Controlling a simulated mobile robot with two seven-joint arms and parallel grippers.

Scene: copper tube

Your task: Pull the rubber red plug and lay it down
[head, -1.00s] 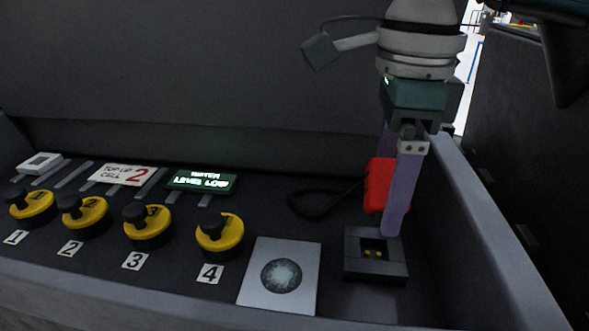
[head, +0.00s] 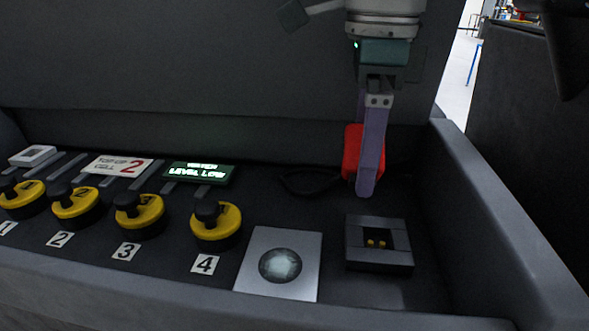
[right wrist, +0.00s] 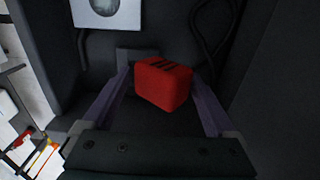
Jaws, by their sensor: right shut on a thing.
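The red rubber plug (head: 351,150) is held between the fingers of my right gripper (head: 368,190), which points down. The plug is out of the dark square socket (head: 355,262), whose brass contacts (head: 376,244) are bare. Plug and gripper are behind the socket and slightly to its left in the head view, apart from it. In the right wrist view the red plug (right wrist: 164,84) sits between the two purple fingers, its slotted face showing. A black cable (head: 308,188) loops on the panel to the left of the plug. My left gripper is not in view.
A raised grey side wall (head: 510,215) bounds the panel at right. Dark floor around the socket is clear.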

